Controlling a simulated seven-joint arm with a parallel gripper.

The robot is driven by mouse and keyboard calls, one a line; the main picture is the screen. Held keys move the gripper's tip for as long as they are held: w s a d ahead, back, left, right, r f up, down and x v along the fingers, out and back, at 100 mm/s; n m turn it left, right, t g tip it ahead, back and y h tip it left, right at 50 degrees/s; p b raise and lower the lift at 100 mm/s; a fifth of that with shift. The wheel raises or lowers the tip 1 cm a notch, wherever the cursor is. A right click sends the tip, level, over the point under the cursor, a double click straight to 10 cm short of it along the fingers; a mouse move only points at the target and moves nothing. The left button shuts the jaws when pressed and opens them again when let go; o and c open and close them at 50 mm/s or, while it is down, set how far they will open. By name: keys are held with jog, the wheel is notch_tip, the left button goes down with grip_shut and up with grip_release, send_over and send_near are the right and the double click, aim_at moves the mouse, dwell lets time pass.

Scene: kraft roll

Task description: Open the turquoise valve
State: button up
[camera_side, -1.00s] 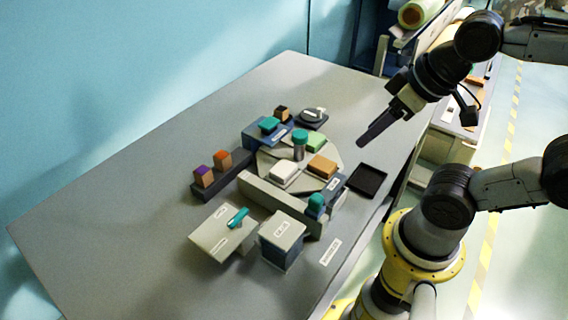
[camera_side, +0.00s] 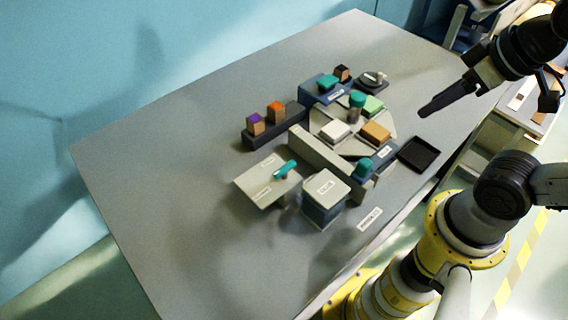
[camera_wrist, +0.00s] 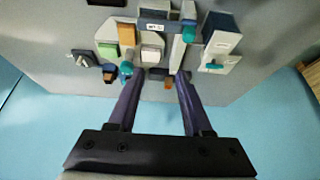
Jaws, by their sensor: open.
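The turquoise valve handle (camera_side: 286,169) is a short bar lying across a light grey, labelled plate (camera_side: 252,187) at the near left of the fixtures. In the wrist view the turquoise handle (camera_wrist: 211,67) is at the upper right, on its pale plate. My gripper (camera_side: 428,109) is up in the air at the right of the table, well away from the valve. In the wrist view its two dark fingers (camera_wrist: 160,73) are apart with nothing between them. The label print is too small to read.
A grey box (camera_side: 325,197) stands right beside the valve plate. A long grey wall (camera_side: 318,150) lies behind it. A turquoise-topped cylinder (camera_side: 357,100), a turquoise knob (camera_side: 364,166), coloured blocks and a black tray (camera_side: 418,153) are nearby. The table's left side is clear.

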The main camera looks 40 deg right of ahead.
jog(key=w+a+r+n, duration=0.1)
jog(key=w+r+n, duration=0.4)
jog(key=n, duration=0.2)
jog(key=n+g, duration=0.6)
jog(key=n, duration=0.5)
send_over(285, 167)
notch_tip(285, 167, down, 9)
notch_tip(285, 167, down, 14)
jog(key=shift+r, duration=0.2)
grip_shut()
